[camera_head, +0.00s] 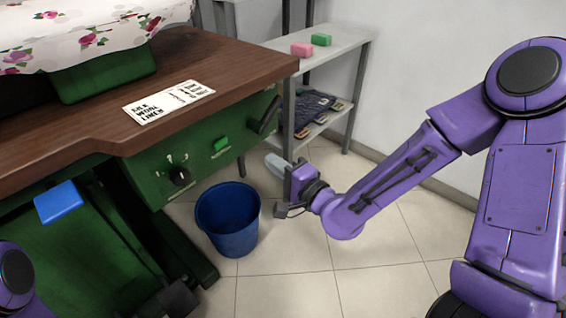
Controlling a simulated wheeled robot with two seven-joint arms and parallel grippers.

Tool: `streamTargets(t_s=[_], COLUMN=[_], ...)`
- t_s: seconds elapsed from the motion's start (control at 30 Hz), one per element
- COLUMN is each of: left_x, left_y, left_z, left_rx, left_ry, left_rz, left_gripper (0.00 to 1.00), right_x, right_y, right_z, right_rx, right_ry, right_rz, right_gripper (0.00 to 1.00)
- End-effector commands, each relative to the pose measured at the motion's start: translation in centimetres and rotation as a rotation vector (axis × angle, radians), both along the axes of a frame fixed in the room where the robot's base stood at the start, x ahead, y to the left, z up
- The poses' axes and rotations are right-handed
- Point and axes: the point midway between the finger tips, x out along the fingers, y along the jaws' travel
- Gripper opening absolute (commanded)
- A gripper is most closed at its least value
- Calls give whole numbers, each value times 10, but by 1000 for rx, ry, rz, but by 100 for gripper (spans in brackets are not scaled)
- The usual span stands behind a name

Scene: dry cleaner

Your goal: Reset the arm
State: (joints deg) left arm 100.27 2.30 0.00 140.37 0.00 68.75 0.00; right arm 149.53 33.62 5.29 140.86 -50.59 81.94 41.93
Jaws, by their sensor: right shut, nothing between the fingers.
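My right arm is purple and comes in from the right, bent at the elbow. My right gripper (279,166) is shut and empty. In the picture it shows just right of and above the blue bucket's rim, in front of the shelf's lower part. Of my left arm only a purple piece shows at the lower left edge, and its gripper is out of the picture.
A blue bucket (228,240) stands on the tiled floor. A green machine (150,180) with a brown wooden top (60,135) fills the left; a printed card (168,102) lies on it. A grey shelf (345,45) behind holds pink (301,50) and green (321,39) blocks.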

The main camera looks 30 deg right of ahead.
Motion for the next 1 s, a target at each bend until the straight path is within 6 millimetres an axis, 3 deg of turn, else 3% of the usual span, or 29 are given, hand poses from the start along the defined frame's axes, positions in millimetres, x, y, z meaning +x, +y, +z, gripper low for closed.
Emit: streamTargets(t_s=[0.2,0.77,0.87,1.0], left_x=[0,0,0,0], left_y=[0,0,0,0], left_z=[5,4,4,4], left_rx=[0,0,0,0], left_ry=[0,0,0,0], left_rz=[0,0,0,0], left_gripper=[43,43,43,43], right_x=[-15,-16,-11,-39], right_y=[-10,-12,-31,-61], right_z=[1,-2,-23,-123], right_rx=[0,-63,-262,-617], right_ry=[-1,-8,58,357], right_rz=[-1,-5,-93,-134], right_gripper=[0,0,0,0])
